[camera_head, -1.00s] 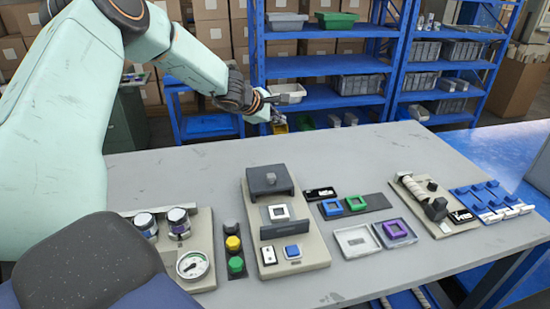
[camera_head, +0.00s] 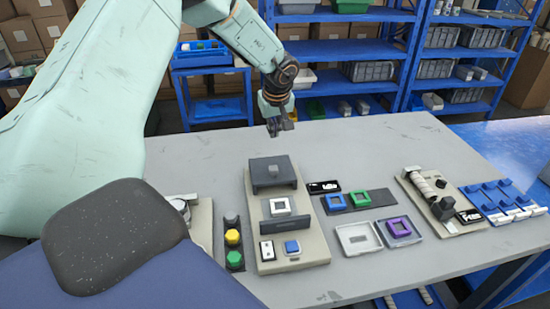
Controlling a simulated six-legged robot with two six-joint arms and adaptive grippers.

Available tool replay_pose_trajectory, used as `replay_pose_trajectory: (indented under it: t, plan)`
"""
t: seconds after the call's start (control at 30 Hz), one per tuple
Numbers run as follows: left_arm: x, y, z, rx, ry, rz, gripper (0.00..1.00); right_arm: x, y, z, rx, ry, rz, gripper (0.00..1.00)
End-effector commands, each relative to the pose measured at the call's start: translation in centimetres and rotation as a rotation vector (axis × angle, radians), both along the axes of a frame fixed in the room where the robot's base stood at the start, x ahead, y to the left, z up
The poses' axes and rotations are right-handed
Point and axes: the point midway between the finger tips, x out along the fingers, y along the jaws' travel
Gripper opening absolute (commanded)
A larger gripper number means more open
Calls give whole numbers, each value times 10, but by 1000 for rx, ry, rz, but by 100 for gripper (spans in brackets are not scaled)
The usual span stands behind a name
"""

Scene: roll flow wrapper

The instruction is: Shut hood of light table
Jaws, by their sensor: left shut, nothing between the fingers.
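The light table is most likely the unit with a beige base (camera_head: 267,236) in the middle of the table. Its dark grey hood (camera_head: 266,179), with a small grey knob on top, sits at the back end of the base. In front of it a white square frame (camera_head: 279,207) lies uncovered. My left gripper (camera_head: 280,129) is shut and empty, pointing down behind and above the hood, apart from it. My right gripper is not in view.
A yellow and green button box (camera_head: 233,243) stands left of the unit. Blue and green frames on a dark strip (camera_head: 382,200), open trays (camera_head: 358,238) and a roller unit (camera_head: 430,205) lie to the right. Blue shelves (camera_head: 340,50) stand behind the table. The table's back middle is clear.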

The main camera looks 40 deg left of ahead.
Motion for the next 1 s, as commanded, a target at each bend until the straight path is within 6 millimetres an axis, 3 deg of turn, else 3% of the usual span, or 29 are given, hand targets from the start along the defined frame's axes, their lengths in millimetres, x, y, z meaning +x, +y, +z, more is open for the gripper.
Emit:
replay_pose_trajectory:
  t: [0.33, 0.7, 1.0]
  plan:
    - [-4, 3, -8, 39, 70, -157, 0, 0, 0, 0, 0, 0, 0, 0]
    - [10, 18, -65, 41, 69, -156, 0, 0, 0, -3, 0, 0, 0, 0]
    - [15, 24, -96, 40, 67, -158, 0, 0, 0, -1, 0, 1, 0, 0]
